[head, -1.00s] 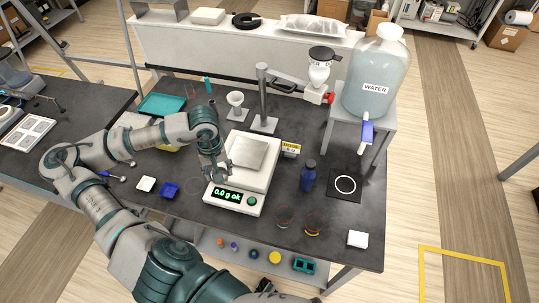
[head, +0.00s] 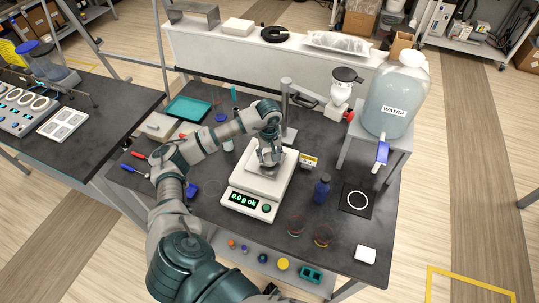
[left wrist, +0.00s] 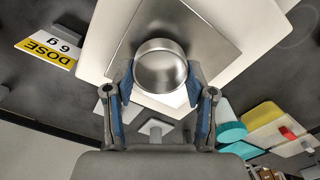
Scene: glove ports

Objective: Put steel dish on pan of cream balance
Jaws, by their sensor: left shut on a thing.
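The cream balance (head: 252,204) stands at the middle of the dark bench, its green display reading "0.0 g ok". Its square steel pan (left wrist: 205,30) lies under my left gripper. My left gripper (head: 268,162) is over the pan in the head view and hides much of it. In the left wrist view my left gripper (left wrist: 160,85) is shut on the round steel dish (left wrist: 160,68), one finger on each side. The dish looks upright over the pan; I cannot tell whether it touches. My right gripper is not in view.
A yellow "DOSE 6 g" sign (head: 308,161) stands right of the balance. A teal tray (head: 188,110) lies at back left.

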